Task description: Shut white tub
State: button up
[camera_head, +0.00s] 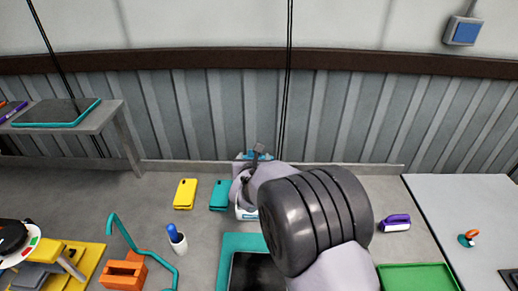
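A white tub (244,214) with some blue on it stands on the grey floor area close to the back wall. My arm covers most of it. A blue and white piece (240,156) shows above it behind my arm; it may be the tub's raised lid, but I cannot tell. My gripper (258,153) is small and dark at the far end of my arm, over or beside the tub. Whether it touches the tub is hidden, and I cannot see whether its fingers are apart.
A yellow case (185,194) and a teal case (219,195) lie left of the tub. A teal-rimmed tray (233,242) is in front. A grey table (455,215) stands right.

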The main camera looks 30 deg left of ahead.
jog(key=x, duration=0.8)
jog(key=shift+p, duration=0.4)
jog(key=shift+c, duration=0.5)
grip_shut()
